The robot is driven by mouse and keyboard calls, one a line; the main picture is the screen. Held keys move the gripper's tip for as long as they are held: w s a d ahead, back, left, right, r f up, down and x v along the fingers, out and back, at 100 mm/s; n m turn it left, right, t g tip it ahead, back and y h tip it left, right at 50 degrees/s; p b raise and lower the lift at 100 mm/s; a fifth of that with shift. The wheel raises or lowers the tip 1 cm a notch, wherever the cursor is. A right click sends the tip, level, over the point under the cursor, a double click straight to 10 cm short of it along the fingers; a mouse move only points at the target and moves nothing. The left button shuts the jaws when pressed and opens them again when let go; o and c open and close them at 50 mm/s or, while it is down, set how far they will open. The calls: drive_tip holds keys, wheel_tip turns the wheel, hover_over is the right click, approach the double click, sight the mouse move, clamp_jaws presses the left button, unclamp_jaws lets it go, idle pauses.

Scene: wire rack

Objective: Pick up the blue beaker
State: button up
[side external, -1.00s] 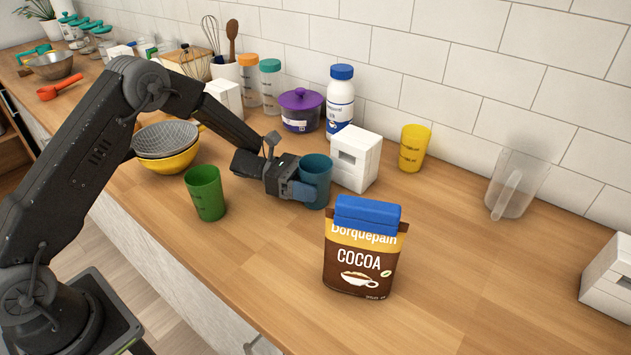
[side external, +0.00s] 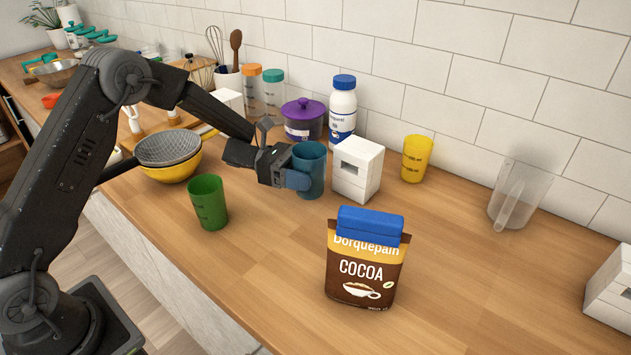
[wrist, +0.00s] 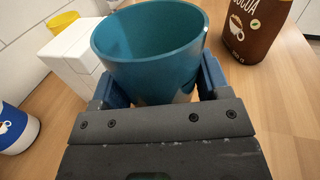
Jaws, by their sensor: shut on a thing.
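The blue beaker (side external: 311,168) is upright between the fingers of my gripper (side external: 297,180). In the side view it appears raised a little above the counter, though the gap under it is hard to make out. The wrist view shows the beaker (wrist: 150,55) open end up and empty inside, with a blue finger of my gripper (wrist: 158,92) pressed on each side. My gripper is shut on it. The beaker's lower part is hidden by the gripper in the wrist view.
A white box (side external: 357,170) stands close right of the beaker. A green beaker (side external: 208,203) is at the left, and a cocoa pouch (side external: 365,262) is in front. A white bottle (side external: 342,112) and purple-lidded pot (side external: 303,122) stand behind. A yellow beaker (side external: 416,160) is farther right.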

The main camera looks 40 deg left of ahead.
drive_tip(key=s+a+r, duration=0.3)
drive_tip(key=a+r, duration=0.3)
drive_tip(key=a, duration=0.3)
drive_tip(key=shift+a, duration=0.15)
idle(0.6)
drive_tip(key=shift+a, duration=0.1)
drive_tip(key=s+a+n+t+y, duration=0.9)
drive_tip(key=s+a+n, duration=0.4)
drive_tip(key=s+a, duration=0.4)
drive_tip(key=shift+a+f+t, duration=0.3)
drive_tip(key=shift+a+t, duration=0.05)
drive_tip(key=shift+t, duration=0.05)
drive_tip(key=shift+w, duration=0.1)
